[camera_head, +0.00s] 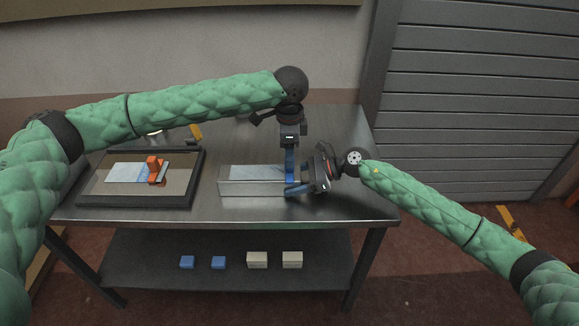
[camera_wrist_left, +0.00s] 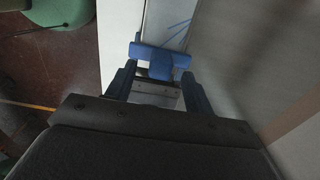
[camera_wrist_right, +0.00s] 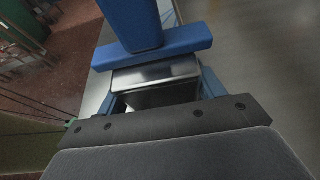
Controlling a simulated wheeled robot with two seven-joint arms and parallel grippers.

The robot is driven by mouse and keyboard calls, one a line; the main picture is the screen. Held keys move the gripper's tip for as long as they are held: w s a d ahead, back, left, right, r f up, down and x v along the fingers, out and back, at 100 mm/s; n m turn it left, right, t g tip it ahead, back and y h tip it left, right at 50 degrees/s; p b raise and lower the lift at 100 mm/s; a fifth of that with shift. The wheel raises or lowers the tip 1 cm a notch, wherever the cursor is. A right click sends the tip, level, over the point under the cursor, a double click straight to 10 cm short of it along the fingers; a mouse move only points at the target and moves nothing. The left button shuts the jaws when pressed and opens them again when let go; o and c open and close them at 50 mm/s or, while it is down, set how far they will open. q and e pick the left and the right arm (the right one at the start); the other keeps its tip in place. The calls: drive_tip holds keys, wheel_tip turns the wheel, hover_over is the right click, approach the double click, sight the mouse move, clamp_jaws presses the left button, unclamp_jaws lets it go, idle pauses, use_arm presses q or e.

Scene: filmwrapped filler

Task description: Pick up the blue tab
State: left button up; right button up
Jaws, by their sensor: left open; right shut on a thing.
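The blue tab (camera_wrist_left: 152,54) is T-shaped, a crossbar with a stem, in the left wrist view. It shows large in the right wrist view (camera_wrist_right: 150,57), just beyond the right fingers. In the head view it cannot be told clearly from the blue fingers. My left gripper (camera_head: 290,160) points down over the right end of the metal box (camera_head: 240,188), open, its blue fingers on either side of the tab; contact cannot be told. My right gripper (camera_head: 297,189) comes from the right, shut on the metal end of the box (camera_wrist_right: 155,78).
A dark-rimmed tray (camera_head: 130,203) at the left holds a pale sheet (camera_head: 125,172) and an orange tool (camera_head: 154,168). Blue blocks (camera_head: 187,262) and cream blocks (camera_head: 257,260) lie on the lower shelf. The steel table (camera_head: 345,205) is clear at the right.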

sight(289, 172)
use_arm(q)
wheel_tip(289, 172, down, 4)
drive_tip(key=shift+w+r, duration=0.1)
drive_tip(key=shift+r, duration=0.15)
drive_tip(key=shift+c, duration=0.4)
clamp_jaws()
drive_tip(key=shift+r, duration=0.1)
